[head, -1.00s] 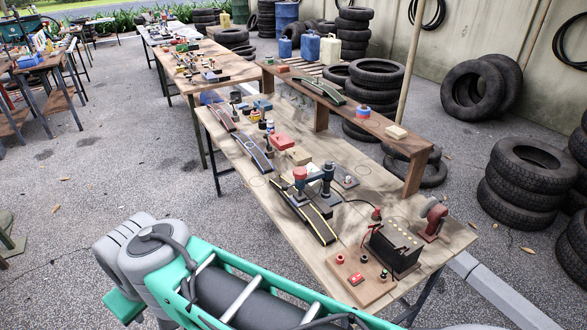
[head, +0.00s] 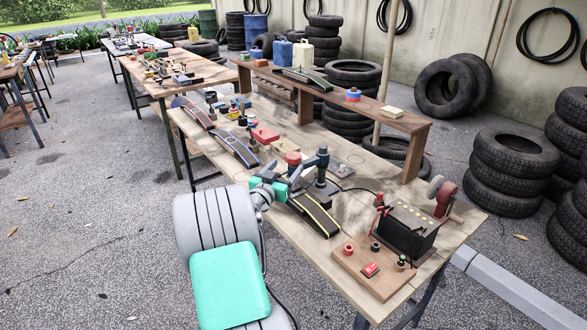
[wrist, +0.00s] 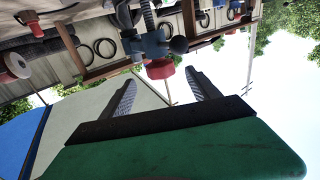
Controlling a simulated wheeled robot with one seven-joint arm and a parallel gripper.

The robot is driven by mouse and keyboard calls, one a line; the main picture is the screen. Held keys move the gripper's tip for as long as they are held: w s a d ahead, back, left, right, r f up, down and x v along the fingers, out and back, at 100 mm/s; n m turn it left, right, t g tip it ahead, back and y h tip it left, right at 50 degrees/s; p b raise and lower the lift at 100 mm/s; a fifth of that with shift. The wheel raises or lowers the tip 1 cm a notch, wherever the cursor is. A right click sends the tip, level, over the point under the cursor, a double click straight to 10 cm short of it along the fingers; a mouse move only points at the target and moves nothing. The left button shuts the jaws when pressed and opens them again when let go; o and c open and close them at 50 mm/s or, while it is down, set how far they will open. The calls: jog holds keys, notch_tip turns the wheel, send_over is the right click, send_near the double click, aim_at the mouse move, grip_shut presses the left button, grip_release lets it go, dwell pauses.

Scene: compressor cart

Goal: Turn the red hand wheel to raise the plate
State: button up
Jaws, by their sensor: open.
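A red round knob (head: 293,158), which looks like the hand wheel, stands beside a blue-grey upright stand (head: 322,165) on the near wooden bench. In the wrist view the red knob (wrist: 160,69) sits against a blue-grey body (wrist: 155,45), beyond my fingertips. Nothing is held. I cannot tell which part is the plate.
A dark curved ramp (head: 316,212) lies just in front of the stand. A black battery-like box (head: 405,235) and a wooden switch board (head: 372,268) are at the bench's near end. A raised shelf (head: 385,108) runs along the back.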

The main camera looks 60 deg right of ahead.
aim_at(291, 161)
jog(key=d, duration=0.3)
jog(key=d+p, duration=0.1)
jog(key=d, duration=0.3)
jog(key=shift+w+r, duration=0.15)
jog(key=shift+w, duration=0.05)
jog(key=c, duration=1.4)
jog(key=shift+t+p, duration=0.3)
